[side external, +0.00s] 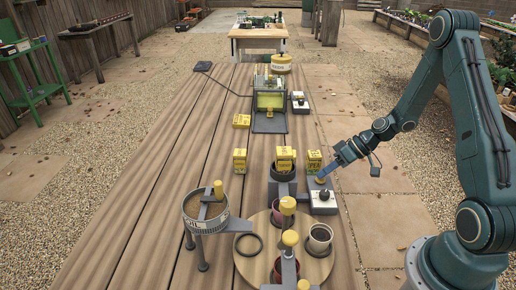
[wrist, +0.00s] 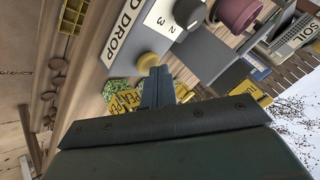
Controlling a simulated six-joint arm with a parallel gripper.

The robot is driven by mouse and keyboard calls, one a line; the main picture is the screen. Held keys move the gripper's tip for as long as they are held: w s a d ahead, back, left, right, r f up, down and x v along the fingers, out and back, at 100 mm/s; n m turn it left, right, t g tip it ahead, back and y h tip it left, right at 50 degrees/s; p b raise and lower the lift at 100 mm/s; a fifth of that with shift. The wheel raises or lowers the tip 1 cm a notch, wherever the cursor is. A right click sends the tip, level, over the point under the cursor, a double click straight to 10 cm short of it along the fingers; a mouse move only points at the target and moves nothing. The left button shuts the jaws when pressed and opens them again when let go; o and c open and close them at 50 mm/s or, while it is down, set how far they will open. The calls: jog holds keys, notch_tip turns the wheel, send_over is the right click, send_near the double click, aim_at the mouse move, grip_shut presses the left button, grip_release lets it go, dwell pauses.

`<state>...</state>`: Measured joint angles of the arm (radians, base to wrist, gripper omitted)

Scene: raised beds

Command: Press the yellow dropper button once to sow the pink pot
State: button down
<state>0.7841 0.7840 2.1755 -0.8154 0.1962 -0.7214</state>
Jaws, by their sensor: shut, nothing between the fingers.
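The yellow dropper button (wrist: 148,61) is a round cap on a grey collar, beside a panel reading "D DROP" in the wrist view. My gripper (wrist: 156,74) is shut and empty, with its fingertips right at the button's edge; I cannot tell whether they touch it. In the side view my gripper (side external: 325,176) points down at the grey dropper box (side external: 323,205) from the right. A pink pot (side external: 277,217) stands on the round wooden turntable (side external: 254,267), partly hidden by a yellow-topped post. A pinkish pot (wrist: 238,12) also shows in the wrist view.
A round sieve-like pan on legs (side external: 205,210) is to the left. Yellow seed packets (side external: 240,160) stand behind the dropper. The table's left side (side external: 150,190) is clear.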

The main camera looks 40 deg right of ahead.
aim_at(324, 179)
jog(key=shift+r, duration=0.9)
jog(key=shift+r, duration=2.45)
jog(key=shift+a+r, duration=0.1)
jog(key=shift+r, duration=0.05)
